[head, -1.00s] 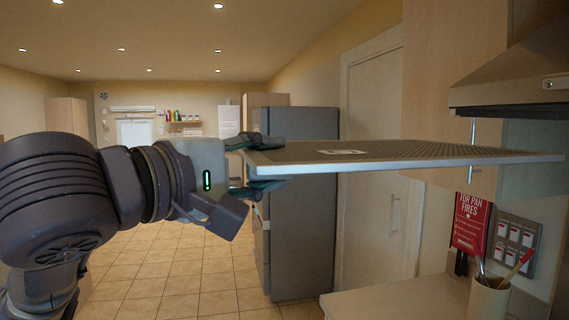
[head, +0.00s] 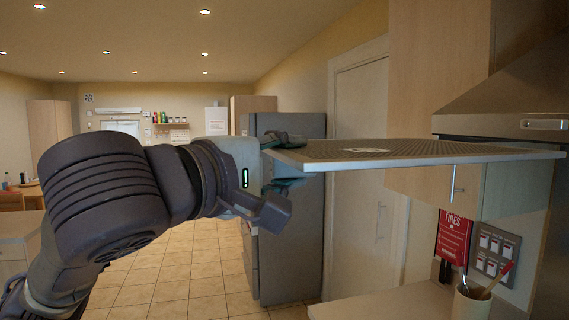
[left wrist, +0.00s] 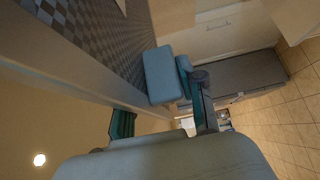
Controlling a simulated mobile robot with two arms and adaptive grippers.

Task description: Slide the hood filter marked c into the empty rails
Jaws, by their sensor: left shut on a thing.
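The hood filter (head: 430,150) is a flat metal mesh panel with a pale frame and a white label whose letter I cannot read. It is held nearly level in the air in the head view. My left gripper (head: 284,162) is shut on its left edge. In the left wrist view the filter (left wrist: 92,32) runs across the upper left, between the fingers. The range hood (head: 505,105) is at the upper right, with the filter's right end in front of or just below it. The rails are not visible. My right gripper is not in view.
A counter (head: 385,303) below holds a utensil pot (head: 472,303). A red fire sign (head: 453,237) and a socket-like panel (head: 492,252) are on the wall behind. A grey fridge (head: 288,240) stands behind my gripper. Wall cabinets adjoin the hood.

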